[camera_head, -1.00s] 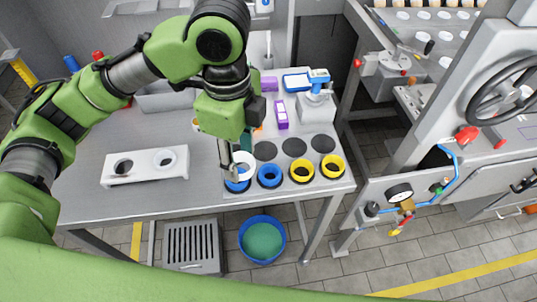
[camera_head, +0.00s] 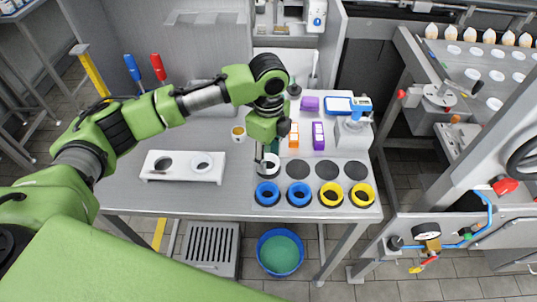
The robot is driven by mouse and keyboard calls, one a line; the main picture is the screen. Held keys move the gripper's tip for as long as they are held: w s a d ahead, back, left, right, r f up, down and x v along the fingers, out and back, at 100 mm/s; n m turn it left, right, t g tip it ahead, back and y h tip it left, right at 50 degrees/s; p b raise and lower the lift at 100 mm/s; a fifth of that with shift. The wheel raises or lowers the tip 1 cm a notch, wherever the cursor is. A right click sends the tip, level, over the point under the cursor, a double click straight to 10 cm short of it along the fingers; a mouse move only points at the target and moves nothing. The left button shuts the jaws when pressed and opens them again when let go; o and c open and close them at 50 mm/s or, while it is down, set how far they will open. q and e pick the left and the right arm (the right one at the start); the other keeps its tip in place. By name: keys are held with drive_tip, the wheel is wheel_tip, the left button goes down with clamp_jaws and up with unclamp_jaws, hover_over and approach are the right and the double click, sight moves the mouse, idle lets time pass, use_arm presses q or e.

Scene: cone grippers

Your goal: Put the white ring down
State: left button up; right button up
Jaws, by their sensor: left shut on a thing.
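The white ring (camera_head: 271,164) is at the left end of the back row of round dark spots on the table's front right. My left gripper (camera_head: 262,162) is shut on its left side. I cannot tell whether the ring touches the surface below it. Bare dark spots (camera_head: 298,169) continue the row to its right. In front are two blue rings (camera_head: 298,194) and two yellow rings (camera_head: 331,194). My right gripper is not in view.
Behind my left gripper stand an orange block (camera_head: 294,135), a purple block (camera_head: 318,135) and a scale-like device (camera_head: 353,133). A small yellow-white cup (camera_head: 238,134) is to the left. A blue bin (camera_head: 280,252) stands on the floor.

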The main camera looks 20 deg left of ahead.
use_arm(q)
drive_tip(key=shift+f, duration=0.45)
drive_tip(key=o, duration=0.8)
drive_tip(key=shift+f, duration=0.15)
drive_tip(key=shift+o, duration=0.2)
wheel_tip(320, 180, up, 12)
drive_tip(key=b, duration=0.2)
drive_tip(key=shift+r, duration=0.2)
drive_tip(key=shift+s+f, duration=0.1)
